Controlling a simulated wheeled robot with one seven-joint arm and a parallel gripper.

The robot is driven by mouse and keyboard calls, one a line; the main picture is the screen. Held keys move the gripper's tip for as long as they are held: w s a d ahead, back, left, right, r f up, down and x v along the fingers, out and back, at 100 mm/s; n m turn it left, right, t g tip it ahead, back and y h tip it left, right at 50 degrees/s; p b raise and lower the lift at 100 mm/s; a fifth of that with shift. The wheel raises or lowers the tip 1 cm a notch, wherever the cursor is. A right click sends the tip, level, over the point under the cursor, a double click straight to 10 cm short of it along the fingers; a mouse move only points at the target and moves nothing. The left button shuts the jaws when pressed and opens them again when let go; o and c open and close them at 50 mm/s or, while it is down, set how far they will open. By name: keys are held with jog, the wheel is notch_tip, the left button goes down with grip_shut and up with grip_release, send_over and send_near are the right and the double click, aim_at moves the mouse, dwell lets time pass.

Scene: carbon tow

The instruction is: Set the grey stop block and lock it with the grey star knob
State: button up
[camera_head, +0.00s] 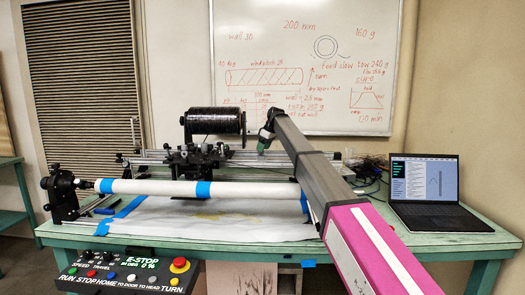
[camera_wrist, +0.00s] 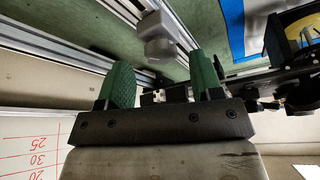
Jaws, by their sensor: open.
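A light grey piece, likely the stop block (camera_wrist: 154,24), sits at the aluminium rail in the wrist view. A rounded grey part at its lower end (camera_wrist: 160,47) may be the star knob; its shape is too blurred to be sure. My gripper (camera_wrist: 160,78) has its two green fingers apart, with the grey piece a little beyond the gap and not between them. In the head view my gripper (camera_head: 265,141) is low over the rail at the back of the table, right of the black spool. I cannot make out the block or knob there.
The black spool (camera_head: 214,121) and its carriage (camera_head: 195,157) stand on the rail to the left. A white tube (camera_head: 240,190) with blue tape lies across the front. A laptop (camera_head: 431,185) and cables (camera_head: 368,168) are at the right. The control box (camera_head: 125,274) is front left.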

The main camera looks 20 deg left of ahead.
jog(key=shift+x, duration=0.8)
jog(key=c, duration=0.9)
jog(key=shift+c, duration=0.2)
